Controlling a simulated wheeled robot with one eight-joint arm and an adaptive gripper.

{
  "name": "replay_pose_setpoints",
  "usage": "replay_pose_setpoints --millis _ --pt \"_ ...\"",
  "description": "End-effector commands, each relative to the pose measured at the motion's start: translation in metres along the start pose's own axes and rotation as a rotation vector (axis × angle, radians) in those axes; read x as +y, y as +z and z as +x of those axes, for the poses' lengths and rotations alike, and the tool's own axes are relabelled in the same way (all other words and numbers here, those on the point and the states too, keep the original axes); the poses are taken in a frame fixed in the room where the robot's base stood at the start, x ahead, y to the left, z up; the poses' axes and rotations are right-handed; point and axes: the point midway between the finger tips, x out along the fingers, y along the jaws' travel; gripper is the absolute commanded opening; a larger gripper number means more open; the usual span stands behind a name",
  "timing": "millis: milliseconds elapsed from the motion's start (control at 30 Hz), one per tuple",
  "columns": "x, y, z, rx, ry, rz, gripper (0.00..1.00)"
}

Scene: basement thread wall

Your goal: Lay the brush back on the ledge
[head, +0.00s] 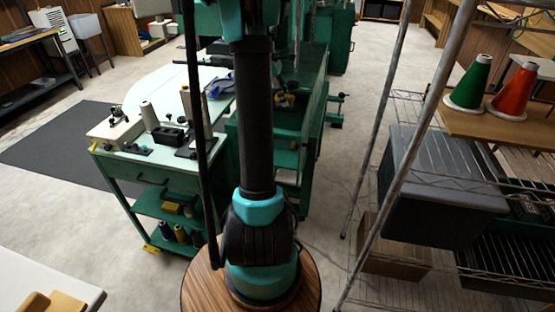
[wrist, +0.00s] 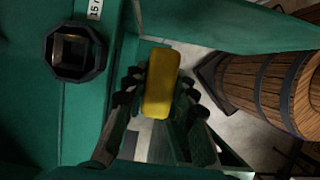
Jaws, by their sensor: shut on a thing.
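My gripper (wrist: 158,97) is in the wrist view, its dark jointed fingers shut on a yellow block-shaped thing (wrist: 161,82), which I take to be the brush. Only its smooth yellow face shows; no bristles are visible. Green machine surfaces (wrist: 85,125) lie left of and around the gripper. I cannot tell which of them is the ledge, nor whether the held brush touches anything. In the head view my arm covers the middle, and neither the gripper nor the brush can be made out.
A black octagonal fitting (wrist: 76,51) sits left of the gripper, and a wooden barrel (wrist: 268,88) stands to the right. In the head view, a green cart (head: 150,170) stands left and a wire rack with a grey bin (head: 440,185) stands right. Pale floor lies between.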

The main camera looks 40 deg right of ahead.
Motion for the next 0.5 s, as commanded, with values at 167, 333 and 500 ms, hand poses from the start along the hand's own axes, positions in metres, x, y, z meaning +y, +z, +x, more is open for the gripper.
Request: replay_pose_setpoints --millis 167,333,500 --pt "0.001 -0.009 0.022 0.0 0.0 0.0 0.03" --pt "0.0 -0.025 0.06 0.0 0.0 0.0 0.03" --pt "0.0 -0.041 0.098 0.0 0.0 0.0 0.03"
